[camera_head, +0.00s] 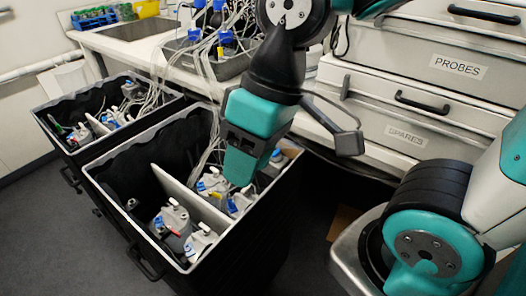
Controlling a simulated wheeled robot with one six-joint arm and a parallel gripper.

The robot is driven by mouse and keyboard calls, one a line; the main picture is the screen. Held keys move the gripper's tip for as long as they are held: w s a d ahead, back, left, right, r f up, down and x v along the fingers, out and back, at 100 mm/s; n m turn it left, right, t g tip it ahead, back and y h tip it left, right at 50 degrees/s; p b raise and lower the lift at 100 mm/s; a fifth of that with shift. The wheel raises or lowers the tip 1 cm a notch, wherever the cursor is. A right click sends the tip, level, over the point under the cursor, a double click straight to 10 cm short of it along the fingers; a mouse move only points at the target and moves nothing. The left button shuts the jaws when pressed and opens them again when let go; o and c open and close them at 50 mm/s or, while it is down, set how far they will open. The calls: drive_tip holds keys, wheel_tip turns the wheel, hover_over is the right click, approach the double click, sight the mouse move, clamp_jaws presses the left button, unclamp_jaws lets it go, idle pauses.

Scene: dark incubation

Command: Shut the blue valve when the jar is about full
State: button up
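My gripper (242,165), teal and black, points down into the right half of the front black crate (128,156). Its lower end is close to several grey fittings (212,184) with white handles and blue parts. I cannot tell whether it touches one, and its fingertips are not clear enough to show open or shut. More grey fittings with blue parts (172,217) sit left of the crate's white divider (188,202). Several blue-capped bottles (196,36) stand in a tray on the bench. Which blue part is the valve, and the jar's level, I cannot tell.
A second black crate (52,106) with similar fittings stands behind at left. Pale tubes (212,112) run from the bench down into the crates. Drawers labelled PROBES (458,67) and SPARES (405,136) are at right. Dark floor (40,225) is clear at front left.

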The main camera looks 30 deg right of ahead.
drive_tip(key=w+d+f+m+h+b, duration=0.1)
drive_tip(key=w+d+f+m, duration=0.1)
drive_tip(key=w+d+m, duration=0.45)
drive_tip(key=w+d+f+m+h+b, duration=0.1)
drive_tip(key=w+d+f+m, duration=0.15)
drive_tip(key=w, duration=0.65)
drive_tip(key=m+h+b, duration=0.2)
drive_tip(key=m, duration=0.9)
approach(275, 153)
wheel_tip(275, 153, down, 10)
drive_tip(key=shift+w+d+f, duration=0.1)
drive_tip(key=shift+w, duration=0.05)
clamp_jaws()
